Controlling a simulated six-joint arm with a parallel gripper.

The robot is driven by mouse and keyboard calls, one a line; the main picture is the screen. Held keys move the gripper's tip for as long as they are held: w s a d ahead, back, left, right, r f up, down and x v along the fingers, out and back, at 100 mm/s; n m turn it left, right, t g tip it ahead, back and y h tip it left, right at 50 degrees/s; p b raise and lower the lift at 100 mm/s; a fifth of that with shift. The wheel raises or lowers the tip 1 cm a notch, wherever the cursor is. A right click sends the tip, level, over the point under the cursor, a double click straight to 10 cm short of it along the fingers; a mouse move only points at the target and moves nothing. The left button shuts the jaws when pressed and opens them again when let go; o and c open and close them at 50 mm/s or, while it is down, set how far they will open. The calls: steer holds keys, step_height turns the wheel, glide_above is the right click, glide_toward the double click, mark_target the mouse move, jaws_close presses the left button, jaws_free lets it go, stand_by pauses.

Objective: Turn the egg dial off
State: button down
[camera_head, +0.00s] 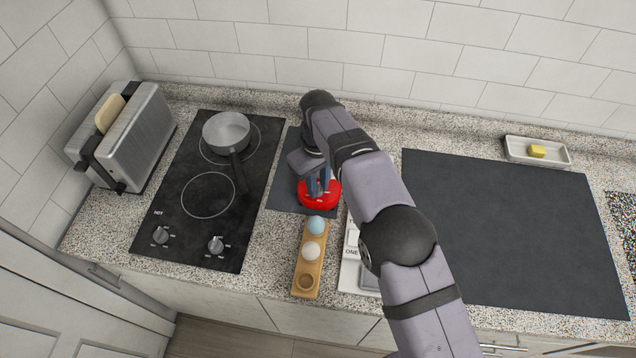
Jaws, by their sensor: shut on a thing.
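A round red device with pale markings, which looks like the egg dial (321,202), sits on a small dark mat (283,197) right of the stove. My gripper (319,188) points down onto its top, with blue-grey fingers shut on it. The gripper and wrist hide the dial's middle and back, so its setting cannot be read. A wooden egg holder (309,265) stands just in front of it, with a pale blue egg (316,225) and a whitish egg (311,251); its front hollow is empty.
A black stove (177,235) with two knobs and a grey saucepan (226,131) is at left, beside a toaster (139,137). A white item lies partly under my arm. A large dark mat (510,230) is bare at right; a butter dish (536,152) stands behind it.

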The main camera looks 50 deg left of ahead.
mark_target(319, 185)
steer(key=shift+a+r, duration=0.1)
steer(key=c, duration=1.6)
jaws_free()
steer(key=shift+o, duration=0.2)
steer(key=shift+r+b, duration=0.95)
steer(key=shift+r, duration=2.7)
steer(key=shift+w, duration=0.1)
